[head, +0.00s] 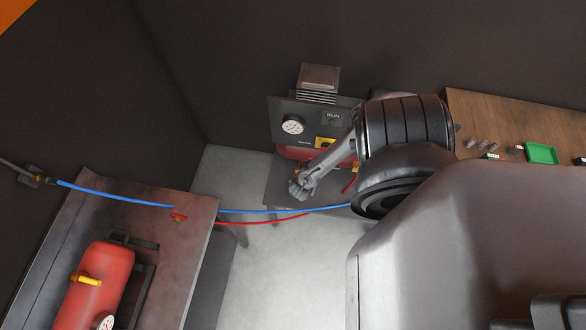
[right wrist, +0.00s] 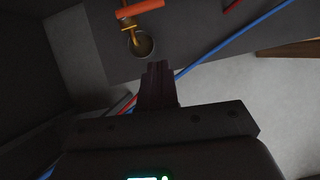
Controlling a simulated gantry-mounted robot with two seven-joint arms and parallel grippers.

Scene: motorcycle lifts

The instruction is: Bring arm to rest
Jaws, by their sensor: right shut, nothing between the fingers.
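My right gripper (right wrist: 158,68) shows in the right wrist view with its dark fingers together and nothing between them. Its fingertips are close to a dark panel, below a brass fitting (right wrist: 134,32) with an orange-red lever (right wrist: 139,8); I cannot tell if they touch it. In the head view a large dark arm body fills the lower right and hides much behind it. A grey jointed piece (head: 322,165) reaches down and left from the ribbed black part; I cannot tell if it is the gripper. My left gripper is not in view.
A control box with a gauge (head: 292,126) stands at the back. A blue hose (head: 262,211) and a red hose (head: 262,222) cross the gap. A red tank (head: 98,280) is on the left bench. A wooden bench (head: 500,110) holds a green tray (head: 541,148). Pale floor is open between.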

